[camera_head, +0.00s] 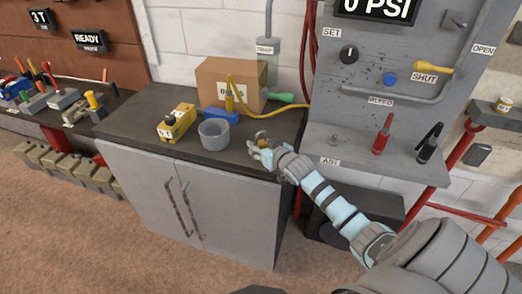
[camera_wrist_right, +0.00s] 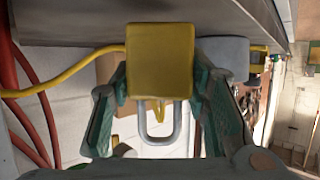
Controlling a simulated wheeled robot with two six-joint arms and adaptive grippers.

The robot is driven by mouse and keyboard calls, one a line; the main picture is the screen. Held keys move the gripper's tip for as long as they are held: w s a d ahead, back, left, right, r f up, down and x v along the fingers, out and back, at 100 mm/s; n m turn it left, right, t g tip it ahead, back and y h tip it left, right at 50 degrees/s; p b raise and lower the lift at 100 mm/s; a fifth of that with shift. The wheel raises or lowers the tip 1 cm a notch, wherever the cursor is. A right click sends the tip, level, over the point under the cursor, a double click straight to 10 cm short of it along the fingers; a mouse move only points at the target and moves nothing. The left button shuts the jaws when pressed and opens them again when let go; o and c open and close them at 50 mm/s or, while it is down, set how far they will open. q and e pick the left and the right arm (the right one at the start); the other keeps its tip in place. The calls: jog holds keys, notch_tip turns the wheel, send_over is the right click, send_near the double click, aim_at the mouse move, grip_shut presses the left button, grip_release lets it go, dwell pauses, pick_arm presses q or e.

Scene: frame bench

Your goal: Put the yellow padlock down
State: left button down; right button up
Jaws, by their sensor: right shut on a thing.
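The yellow padlock (camera_wrist_right: 160,62) has a square yellow body and a grey U-shaped shackle in the right wrist view. It sits between the green fingers of my right gripper (camera_wrist_right: 155,108), with the shackle toward the palm. In the head view my right gripper (camera_head: 258,146) is at the front right of the dark bench top (camera_head: 210,156). Only a small yellow part of the padlock (camera_head: 262,135) shows there, and I cannot tell whether it touches the bench top. My left gripper is not in view.
A grey round container (camera_head: 214,136) and a yellow box (camera_head: 176,125) stand left of my gripper. A cardboard box (camera_head: 226,80) stands behind. A yellow cord (camera_head: 275,113) runs across the bench top. A grey panel (camera_head: 375,110) rises at the right.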

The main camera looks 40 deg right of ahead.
jog(key=shift+f, duration=0.4)
jog(key=shift+f, duration=0.1)
jog(key=o, duration=1.3)
